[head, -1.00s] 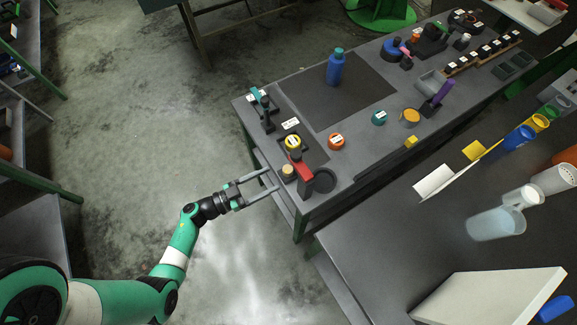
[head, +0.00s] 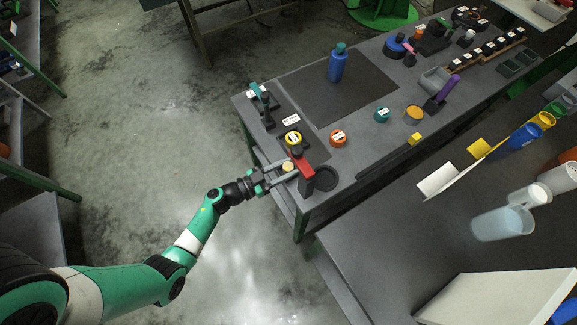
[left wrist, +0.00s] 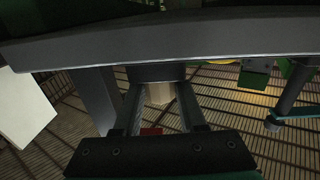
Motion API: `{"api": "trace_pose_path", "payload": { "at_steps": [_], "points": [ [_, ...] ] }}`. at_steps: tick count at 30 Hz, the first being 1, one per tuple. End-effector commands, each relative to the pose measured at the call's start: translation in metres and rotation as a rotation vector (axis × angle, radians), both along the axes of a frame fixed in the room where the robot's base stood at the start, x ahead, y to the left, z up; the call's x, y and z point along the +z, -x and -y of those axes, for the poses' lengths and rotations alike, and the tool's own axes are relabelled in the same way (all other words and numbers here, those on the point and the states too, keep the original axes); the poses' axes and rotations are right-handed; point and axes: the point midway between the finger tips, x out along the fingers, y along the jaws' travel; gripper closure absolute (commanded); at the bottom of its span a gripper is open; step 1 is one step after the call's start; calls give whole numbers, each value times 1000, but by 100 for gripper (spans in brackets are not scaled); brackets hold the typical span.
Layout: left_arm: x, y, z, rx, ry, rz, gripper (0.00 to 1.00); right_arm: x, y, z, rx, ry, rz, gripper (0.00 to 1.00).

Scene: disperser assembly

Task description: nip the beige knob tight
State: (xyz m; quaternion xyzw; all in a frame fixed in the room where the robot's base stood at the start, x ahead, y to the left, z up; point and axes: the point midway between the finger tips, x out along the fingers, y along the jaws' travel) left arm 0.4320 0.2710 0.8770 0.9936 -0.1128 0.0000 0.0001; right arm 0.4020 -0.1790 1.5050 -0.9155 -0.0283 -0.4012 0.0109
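The beige knob (head: 288,166) is a short round piece at the near left end of the workbench, beside a red part (head: 301,164). It also shows as a pale cylinder in the left wrist view (left wrist: 159,94), below a dark block. My left gripper (head: 284,169) is open, with one finger on each side of the knob. In the left wrist view a narrow gap seems to show between the knob and the fingers; whether either finger touches it is hard to tell. My right gripper is in neither view.
An orange cap (head: 338,138) and a blue bottle (head: 337,64) stand farther back. The floor left of the bench is clear.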

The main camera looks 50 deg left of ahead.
Motion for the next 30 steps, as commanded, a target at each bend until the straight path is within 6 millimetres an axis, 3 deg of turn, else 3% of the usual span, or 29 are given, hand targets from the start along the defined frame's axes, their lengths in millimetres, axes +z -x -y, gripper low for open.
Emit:
{"api": "trace_pose_path", "payload": {
  "at_steps": [1,3,17,25,30],
  "points": [
    [0,0,0,0,0,0,89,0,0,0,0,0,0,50],
    [0,0,0,0,0,0,100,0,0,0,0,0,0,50],
    [0,0,-1,-59,-1,0,100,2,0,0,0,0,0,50],
    [0,-1,-2,-235,-2,1,100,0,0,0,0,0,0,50],
    [-4,-1,-2,-391,-2,1,100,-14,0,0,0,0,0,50]
  ]
}}
